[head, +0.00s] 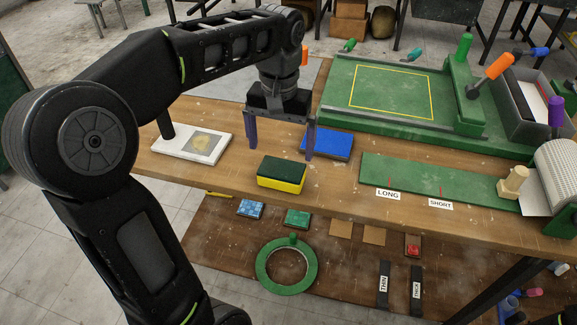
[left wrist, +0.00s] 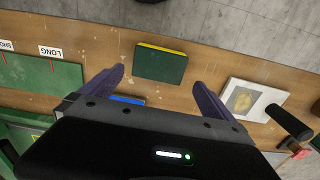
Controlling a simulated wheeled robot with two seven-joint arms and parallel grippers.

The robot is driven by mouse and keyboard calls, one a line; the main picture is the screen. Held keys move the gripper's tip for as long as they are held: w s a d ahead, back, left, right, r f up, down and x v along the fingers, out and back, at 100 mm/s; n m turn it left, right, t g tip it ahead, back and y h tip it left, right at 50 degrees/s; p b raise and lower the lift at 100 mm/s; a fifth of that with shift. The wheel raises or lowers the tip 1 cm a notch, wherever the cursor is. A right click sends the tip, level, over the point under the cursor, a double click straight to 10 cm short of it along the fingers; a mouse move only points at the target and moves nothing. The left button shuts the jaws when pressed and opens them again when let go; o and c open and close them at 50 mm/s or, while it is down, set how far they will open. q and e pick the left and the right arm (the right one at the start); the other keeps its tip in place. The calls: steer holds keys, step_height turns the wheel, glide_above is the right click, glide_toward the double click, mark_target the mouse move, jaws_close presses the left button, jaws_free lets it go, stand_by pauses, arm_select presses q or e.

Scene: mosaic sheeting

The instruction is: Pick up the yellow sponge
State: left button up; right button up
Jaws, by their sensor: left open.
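The yellow sponge (head: 281,180) has a dark green top layer and lies flat on the wooden table near its front edge. It also shows in the left wrist view (left wrist: 160,64), green side up with a thin yellow edge. My left gripper (head: 281,150) is open and empty, its two purple-blue fingers pointing down above the table, behind the sponge in the head view. In the left wrist view the sponge lies beyond and between the fingertips (left wrist: 162,80), apart from them. My right gripper is in neither view.
A blue pad (head: 327,144) lies just right of the left gripper. A green strip with LONG and SHORT labels (head: 430,182) lies right. A green press (head: 400,115) stands behind. The table's front edge is close to the sponge.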

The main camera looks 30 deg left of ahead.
mark_target(282, 168)
arm_select(q)
steer(key=shift+s, duration=0.25)
steer(key=shift+w+f, duration=0.1)
steer(key=shift+f, duration=1.2)
steer(key=shift+d+f, duration=0.1)
steer(key=shift+f, duration=2.5)
steer(key=c, duration=1.1)
